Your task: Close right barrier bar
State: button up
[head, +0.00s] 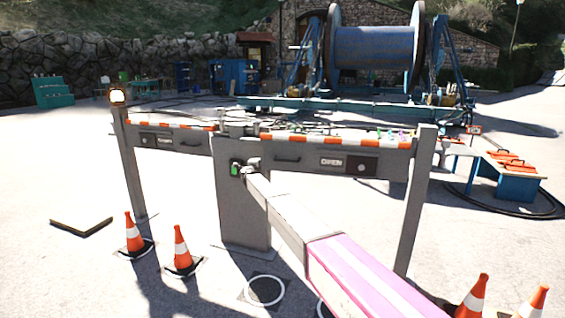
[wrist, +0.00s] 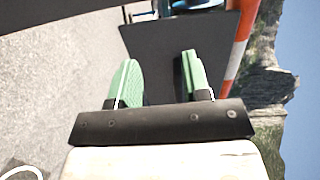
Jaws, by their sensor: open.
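The right barrier bar (head: 310,157) is a grey panel with an orange and white striped top edge, an "OPEN" sign and a dark handle (head: 287,159). It lies level between the central grey post (head: 243,215) and the right post (head: 415,200). Whether its end is latched cannot be told. My gripper (head: 236,169) is at the central post's upper part, left of the handle. In the wrist view its green fingers (wrist: 160,80) are apart with nothing between them. A dark panel face (wrist: 165,45) with a striped edge is beyond them.
The left barrier bar (head: 170,138) spans from the left post (head: 132,165), which has a lit lamp, to the central post. Traffic cones (head: 180,250) stand at front left, and others (head: 472,297) at front right. A big cable reel (head: 372,48) stands behind.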

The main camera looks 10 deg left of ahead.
aim_at(284, 160)
jog(key=s+d+m+h, duration=0.3)
jog(key=d+m+h, duration=0.3)
jog(key=d+h, duration=0.35)
jog(key=shift+t+y, duration=0.35)
jog(key=shift+t, duration=0.05)
jog(key=x, duration=1)
jog(key=shift+w+d+f, duration=0.15)
jog(key=shift+w+f, duration=0.1)
jog(key=shift+w, duration=0.15)
grip_shut()
